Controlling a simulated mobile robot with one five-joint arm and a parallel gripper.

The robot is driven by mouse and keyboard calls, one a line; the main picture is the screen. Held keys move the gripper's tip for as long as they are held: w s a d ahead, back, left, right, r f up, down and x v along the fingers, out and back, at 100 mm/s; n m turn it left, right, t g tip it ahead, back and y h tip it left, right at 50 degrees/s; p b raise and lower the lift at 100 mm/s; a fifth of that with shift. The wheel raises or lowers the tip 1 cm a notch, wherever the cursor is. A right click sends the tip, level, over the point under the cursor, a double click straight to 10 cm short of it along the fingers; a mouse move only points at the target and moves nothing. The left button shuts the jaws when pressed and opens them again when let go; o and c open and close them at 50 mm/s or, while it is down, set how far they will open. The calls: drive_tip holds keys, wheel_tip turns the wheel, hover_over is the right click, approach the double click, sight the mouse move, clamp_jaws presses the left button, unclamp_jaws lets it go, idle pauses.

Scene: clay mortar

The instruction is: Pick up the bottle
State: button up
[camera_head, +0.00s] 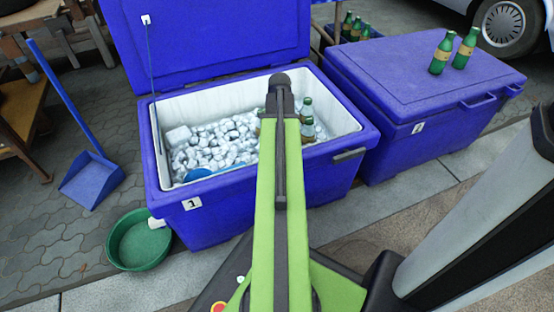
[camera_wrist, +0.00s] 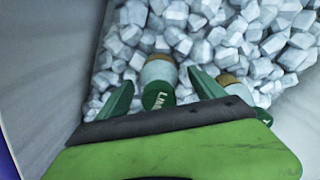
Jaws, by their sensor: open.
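In the wrist view, a bottle (camera_wrist: 158,72) with a pale body, a tan band and a green end with light lettering lies in the ice. My gripper (camera_wrist: 160,80) is open, with one green finger on each side of this bottle; I cannot tell whether they touch it. A second bottle (camera_wrist: 230,80) shows partly behind the right finger. In the head view, green bottles (camera_head: 308,128) stand in the right part of the open blue cooler (camera_head: 225,215), beside my arm. My arm hides the gripper's fingers and part of the ice there.
The cooler's white inner walls (camera_head: 340,112) surround the ice (camera_head: 215,145). A closed blue cooler (camera_head: 410,85) with two green bottles (camera_head: 441,54) on its lid stands to the right. A green basin (camera_head: 140,242) and a blue dustpan (camera_head: 92,181) are on the ground at left.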

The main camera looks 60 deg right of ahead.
drive_tip(key=shift+f, duration=0.75)
drive_tip(key=shift+r, duration=0.2)
clamp_jaws()
